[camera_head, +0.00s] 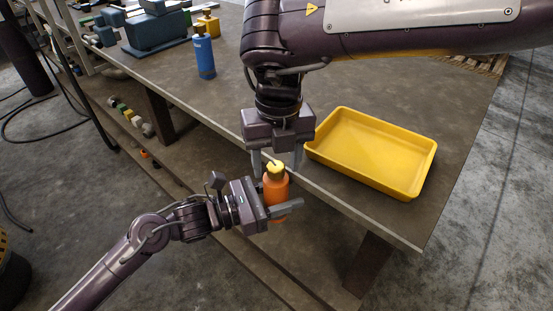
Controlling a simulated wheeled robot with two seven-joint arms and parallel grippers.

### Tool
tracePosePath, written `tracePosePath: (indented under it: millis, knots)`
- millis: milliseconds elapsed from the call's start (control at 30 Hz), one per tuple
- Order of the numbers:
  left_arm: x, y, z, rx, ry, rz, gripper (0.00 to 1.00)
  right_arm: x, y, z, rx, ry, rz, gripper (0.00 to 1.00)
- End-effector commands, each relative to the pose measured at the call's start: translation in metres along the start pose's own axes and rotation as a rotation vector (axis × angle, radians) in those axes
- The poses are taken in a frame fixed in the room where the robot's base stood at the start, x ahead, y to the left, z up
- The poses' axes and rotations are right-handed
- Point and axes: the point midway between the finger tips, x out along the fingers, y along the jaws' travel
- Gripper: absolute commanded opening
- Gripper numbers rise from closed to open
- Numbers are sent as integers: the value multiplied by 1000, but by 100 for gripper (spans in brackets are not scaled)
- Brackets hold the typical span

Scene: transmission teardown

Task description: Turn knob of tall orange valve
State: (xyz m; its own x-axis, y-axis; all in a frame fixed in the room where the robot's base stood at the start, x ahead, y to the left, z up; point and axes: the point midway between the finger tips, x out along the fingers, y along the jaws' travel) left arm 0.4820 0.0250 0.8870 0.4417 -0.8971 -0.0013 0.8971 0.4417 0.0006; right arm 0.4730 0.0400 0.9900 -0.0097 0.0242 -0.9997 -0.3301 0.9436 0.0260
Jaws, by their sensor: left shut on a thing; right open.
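The tall orange valve (273,191) is upright off the near edge of the table, with a yellow knob (275,169) on top. My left gripper (277,201) comes in from the left and is shut on the orange body of the valve. My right gripper (277,160) comes down from above. Its fingers are open and point down, one on each side of the yellow knob. I cannot tell whether they touch it. Part of the orange body is hidden behind the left gripper.
An empty yellow tray (352,172) lies on the grey table (350,87), right of the grippers. A blue valve (204,57) stands at the back left, near a small yellow valve (208,24) and a blue-grey machine (157,30). The middle of the table is partly hidden by my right arm.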

Motion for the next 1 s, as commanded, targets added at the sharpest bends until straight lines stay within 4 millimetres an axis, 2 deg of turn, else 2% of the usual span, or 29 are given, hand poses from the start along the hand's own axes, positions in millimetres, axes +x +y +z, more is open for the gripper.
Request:
tracePosePath:
  millis: [267,633,1000]
  knots:
    - [0,0,3,4,-6,0,0,2,0,0,0,0,0,52]
    - [0,0,3,4,-6,0,0,1,0,0,0,0,0,8]
    - [0,0,3,4,-6,1,0,1,0,0,70,-2,2,7]
